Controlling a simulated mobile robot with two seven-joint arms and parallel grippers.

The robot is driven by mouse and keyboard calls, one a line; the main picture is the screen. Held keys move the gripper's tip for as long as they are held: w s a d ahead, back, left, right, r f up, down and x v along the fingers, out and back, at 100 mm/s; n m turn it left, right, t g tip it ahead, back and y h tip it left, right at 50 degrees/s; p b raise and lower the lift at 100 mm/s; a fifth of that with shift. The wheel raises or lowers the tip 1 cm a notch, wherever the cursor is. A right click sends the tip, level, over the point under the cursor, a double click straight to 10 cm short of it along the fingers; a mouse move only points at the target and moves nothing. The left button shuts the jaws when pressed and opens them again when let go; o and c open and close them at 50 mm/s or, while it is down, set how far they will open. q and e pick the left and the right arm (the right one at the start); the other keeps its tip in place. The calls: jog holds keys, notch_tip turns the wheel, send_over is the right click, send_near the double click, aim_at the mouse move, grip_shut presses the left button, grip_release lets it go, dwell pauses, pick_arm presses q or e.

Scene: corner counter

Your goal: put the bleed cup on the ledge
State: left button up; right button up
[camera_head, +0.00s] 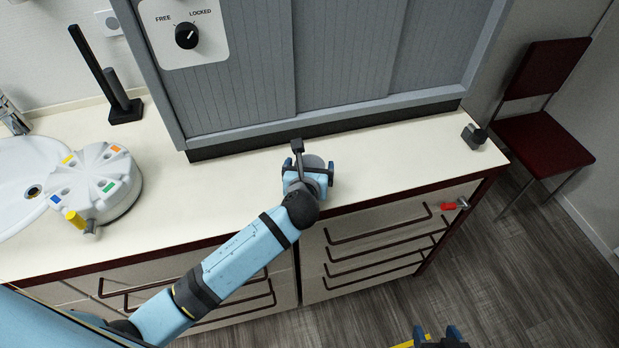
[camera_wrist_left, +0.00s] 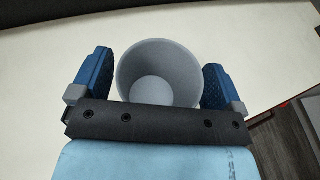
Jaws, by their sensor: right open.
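The bleed cup (camera_head: 314,163) is a round grey cup at the front part of the cream counter (camera_head: 388,150), in front of the grey cabinet. In the left wrist view the cup (camera_wrist_left: 158,70) is open-topped and empty. I cannot tell whether the cup's base touches the counter. My right gripper (camera_head: 440,338) is open at the bottom edge, apart from the counter, and only partly in view.
A grey cabinet (camera_head: 345,60) with a lock knob (camera_head: 187,36) stands behind. A round white device (camera_head: 98,182) and a sink (camera_head: 18,185) are at left. A small dark block (camera_head: 474,136) sits at the counter's right end. Drawer handles and a red item (camera_head: 448,206) project from the front.

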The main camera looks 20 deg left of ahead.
pick_arm(q)
jog(key=c, duration=0.7)
jog(key=shift+c, duration=0.2)
notch_tip(320, 180, up, 20)
jog(key=p, duration=0.1)
jog(key=s+a+f+m+h+p, duration=0.2)
jog(key=s+a+f, duration=0.4)
jog(key=s, duration=0.3)
jog(key=shift+a+m+h+p, duration=0.3)
jog(key=shift+a+h+p, duration=0.25)
jog(key=shift+p, duration=0.2)
jog(key=shift+s+f, duration=0.1)
